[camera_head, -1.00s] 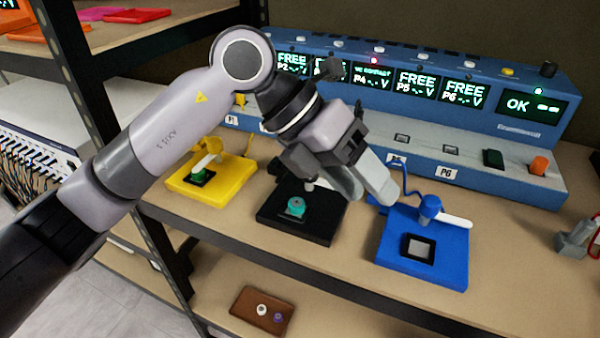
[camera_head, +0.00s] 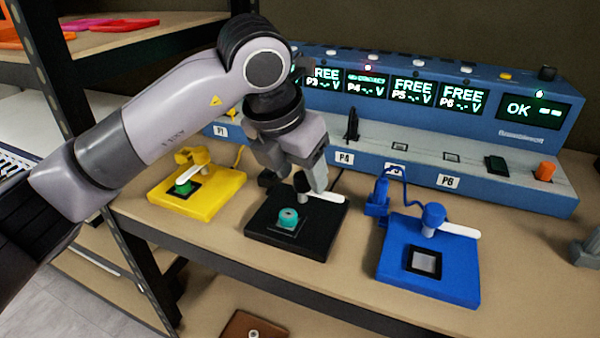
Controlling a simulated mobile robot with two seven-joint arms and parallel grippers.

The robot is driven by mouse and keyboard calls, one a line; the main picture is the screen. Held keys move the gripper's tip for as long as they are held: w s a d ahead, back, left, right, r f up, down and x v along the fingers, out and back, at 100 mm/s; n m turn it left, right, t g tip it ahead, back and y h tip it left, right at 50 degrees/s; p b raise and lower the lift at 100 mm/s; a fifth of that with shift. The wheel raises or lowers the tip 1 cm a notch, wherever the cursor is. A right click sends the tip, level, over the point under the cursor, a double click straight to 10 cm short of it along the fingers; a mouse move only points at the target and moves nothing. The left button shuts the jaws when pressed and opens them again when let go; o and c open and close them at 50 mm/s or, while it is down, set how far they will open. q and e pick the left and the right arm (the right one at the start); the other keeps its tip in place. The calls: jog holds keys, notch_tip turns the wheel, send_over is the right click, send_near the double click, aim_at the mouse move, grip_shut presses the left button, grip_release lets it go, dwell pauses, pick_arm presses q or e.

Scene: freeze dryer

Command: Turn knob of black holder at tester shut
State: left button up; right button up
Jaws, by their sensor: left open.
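The black holder (camera_head: 330,237) is a flat black block on the shelf. The knob at the lever's root is mostly hidden by my left gripper (camera_head: 294,184). That gripper points down over the back of the holder, with its jaws open and a finger beside the lever. I cannot tell whether it touches the knob. The tester (camera_head: 425,130) is the long blue unit behind, with lit screens. My right gripper is not in view.
A yellow holder (camera_head: 222,192) stands left of the black one and a blue holder (camera_head: 455,265) stands to the right. A black plug (camera_head: 352,124) stands upright in the tester's ledge. A grey object (camera_head: 588,248) is cut off at the right edge. A brown tray (camera_head: 238,327) lies below.

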pick_arm(q)
jog(key=shift+f, duration=0.25)
jog(key=shift+c, duration=0.4)
grip_shut()
